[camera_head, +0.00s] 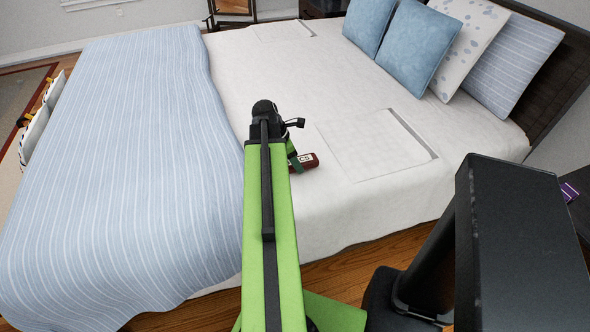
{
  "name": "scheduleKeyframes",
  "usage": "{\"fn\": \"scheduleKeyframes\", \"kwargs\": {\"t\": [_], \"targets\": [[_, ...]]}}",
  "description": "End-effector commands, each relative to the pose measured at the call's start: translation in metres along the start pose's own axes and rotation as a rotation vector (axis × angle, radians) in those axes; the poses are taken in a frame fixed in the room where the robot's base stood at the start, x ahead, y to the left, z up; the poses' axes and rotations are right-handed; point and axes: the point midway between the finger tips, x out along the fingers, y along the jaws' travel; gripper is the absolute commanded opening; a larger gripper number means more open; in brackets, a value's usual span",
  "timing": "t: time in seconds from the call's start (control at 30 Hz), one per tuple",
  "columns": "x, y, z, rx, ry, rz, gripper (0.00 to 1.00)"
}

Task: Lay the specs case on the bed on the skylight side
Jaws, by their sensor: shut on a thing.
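My gripper (294,158) is shut on a dark red specs case (312,163) with a white label. The case is over the white part of the bed (330,222), just left of the near marked rectangle. I cannot tell whether it touches the sheet. My green arm hides part of the gripper and the left end of the case. The near rectangle (375,146) and a far rectangle (283,31) are flat, pale outlined areas on the sheet, both empty. No skylight is in view.
A blue striped blanket (130,160) covers the left part of the bed. Several pillows (418,45) lie against the dark headboard (560,62) at the upper right. The white sheet between the rectangles is clear. Wooden floor (345,272) shows along the near side.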

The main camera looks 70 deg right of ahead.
Motion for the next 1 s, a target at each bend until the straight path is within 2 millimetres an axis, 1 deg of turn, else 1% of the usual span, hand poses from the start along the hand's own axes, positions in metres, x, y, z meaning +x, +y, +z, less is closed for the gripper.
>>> {"fn": "scheduleKeyframes", "kwargs": {"t": [0.03,0.27,0.43,0.47,0.6,0.87,1.0], "targets": [[0.0157,0.0,-0.0064,0.0,0.0,0.0,0.08],[0.0122,0.0001,-0.005,-0.001,0.0,0.0,0.08],[0.017,0.0001,-0.0071,-0.001,0.0,0.0,0.08],[0.0153,0.0001,-0.0065,-0.001,0.0,0.0,0.54],[0.0149,0.0001,-0.0064,-0.001,0.0,0.001,0.72],[0.0148,0.0002,-0.0065,-0.001,0.0,0.001,0.72],[0.0094,0.0002,-0.0043,-0.001,0.0,0.001,0.72]]}}
